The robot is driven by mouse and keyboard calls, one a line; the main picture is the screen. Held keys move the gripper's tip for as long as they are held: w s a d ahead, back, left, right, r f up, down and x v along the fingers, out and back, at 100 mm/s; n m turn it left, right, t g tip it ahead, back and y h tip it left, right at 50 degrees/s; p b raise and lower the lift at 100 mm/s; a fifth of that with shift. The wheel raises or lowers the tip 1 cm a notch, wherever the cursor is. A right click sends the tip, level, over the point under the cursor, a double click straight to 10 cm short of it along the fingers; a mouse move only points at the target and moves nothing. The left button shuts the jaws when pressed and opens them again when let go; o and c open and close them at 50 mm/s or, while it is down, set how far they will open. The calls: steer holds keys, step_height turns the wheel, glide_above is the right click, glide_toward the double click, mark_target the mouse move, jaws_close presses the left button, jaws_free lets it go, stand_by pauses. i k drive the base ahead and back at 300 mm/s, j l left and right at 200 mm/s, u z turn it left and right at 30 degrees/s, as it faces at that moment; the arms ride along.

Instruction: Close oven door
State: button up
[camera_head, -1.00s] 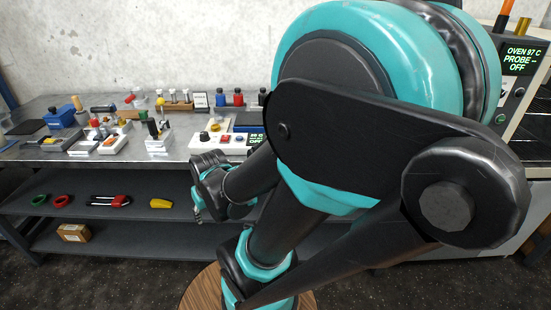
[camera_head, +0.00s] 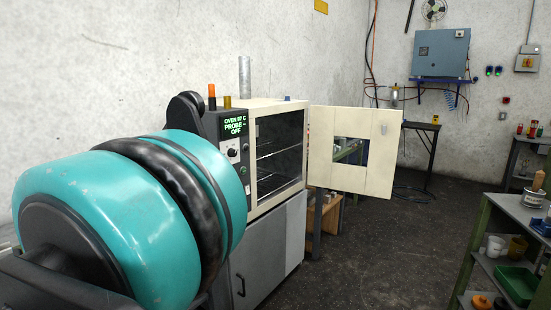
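The oven (camera_head: 274,115) is a cream box with a dark control panel at its left, standing on a grey cabinet. Its green display reads "OVEN 97 C" and "PROBE – OFF". The oven door (camera_head: 376,178) is cream with a square window and stands wide open, swung out to the right. Wire racks (camera_head: 279,150) show in the open chamber, and I see nothing on them. My teal and black arm fills the lower left and hides part of the oven's left side. My gripper is outside this view.
A grey shelf unit (camera_head: 508,212) with cups, a green bin and small items stands at the right. A blue wall box (camera_head: 441,53) hangs at the back. A wooden crate (camera_head: 325,215) sits below the door. The dark floor between the oven and shelves is clear.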

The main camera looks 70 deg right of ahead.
mark_target(326, 122)
steer(key=l+z, duration=0.45)
steer(key=l, duration=0.25)
steer(key=l+z, duration=0.45)
steer(key=l, duration=0.3)
steer(key=i+l, duration=0.1)
steer(key=l, duration=0.4)
steer(key=l+z, duration=0.1)
steer(key=l, duration=0.35)
steer(key=i+l, duration=0.15)
steer(key=l, duration=0.3)
steer(key=i+l, duration=0.1)
steer(key=l, duration=0.4)
steer(key=i+l+z, duration=0.1)
steer(key=l, duration=0.35)
steer(key=k+l+u, duration=0.1)
steer(key=l+u, duration=0.4)
steer(key=l, duration=1)
steer(key=u, duration=0.15)
steer(key=z, duration=0.2)
